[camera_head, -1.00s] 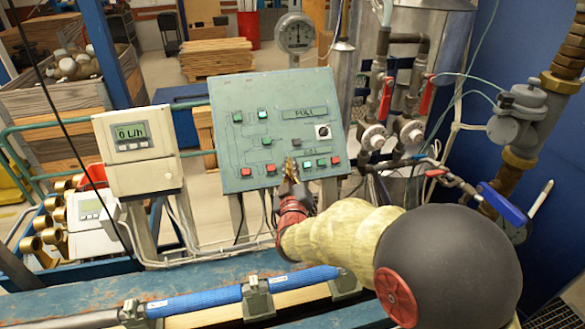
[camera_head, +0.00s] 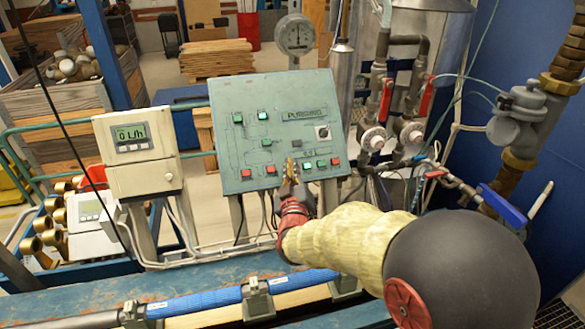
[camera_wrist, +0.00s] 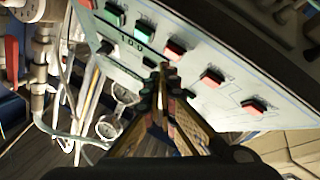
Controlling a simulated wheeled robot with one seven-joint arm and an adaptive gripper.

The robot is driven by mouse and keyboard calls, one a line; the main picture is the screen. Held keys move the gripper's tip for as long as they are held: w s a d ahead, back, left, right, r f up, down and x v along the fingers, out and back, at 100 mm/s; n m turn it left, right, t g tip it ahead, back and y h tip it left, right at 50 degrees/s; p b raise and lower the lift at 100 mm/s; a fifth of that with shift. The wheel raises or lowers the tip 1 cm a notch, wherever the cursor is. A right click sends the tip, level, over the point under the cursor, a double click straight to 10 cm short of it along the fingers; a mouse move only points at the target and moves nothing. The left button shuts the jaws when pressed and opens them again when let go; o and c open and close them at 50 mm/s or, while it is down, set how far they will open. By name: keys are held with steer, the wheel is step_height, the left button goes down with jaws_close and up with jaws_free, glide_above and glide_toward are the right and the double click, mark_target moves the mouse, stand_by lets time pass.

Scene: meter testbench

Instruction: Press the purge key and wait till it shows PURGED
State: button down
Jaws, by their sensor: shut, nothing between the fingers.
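The green control panel (camera_head: 225,115) stands at the middle of the head view. Its display (camera_head: 305,114) bears small lettering that looks like PURGING. Green and red keys sit on its face, with a red key (camera_head: 271,168) left of my gripper and a green key (camera_head: 321,163) right of it. My gripper (camera_head: 290,165) is shut and empty, its tips at the panel's lower row, covering part of it. In the wrist view the fingertips (camera_wrist: 163,68) are close to the panel face beside a small dark key (camera_wrist: 149,62). I cannot tell whether they touch. No purge label is readable.
A white meter (camera_head: 138,150) reading 0 L/h stands left of the panel. Pipes with red valve handles (camera_head: 386,98) stand at the right. A blue pipe (camera_head: 205,301) runs along the bench in front. A round gauge (camera_head: 295,35) is behind the panel.

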stand_by(0.3)
steer(key=shift+s+d+r+p, duration=0.25)
steer(key=shift+s+r+p, duration=0.2)
steer(key=shift+s+r, duration=0.45)
steer(key=shift+s+d+r+p, duration=0.25)
steer(key=shift+s+r+p, duration=0.2)
steer(key=shift+s+r, duration=0.4)
steer(key=shift+f, duration=0.1)
steer(key=shift+s+d+r, duration=0.1)
steer(key=shift+s+r, duration=0.25)
steer(key=shift+s, duration=0.05)
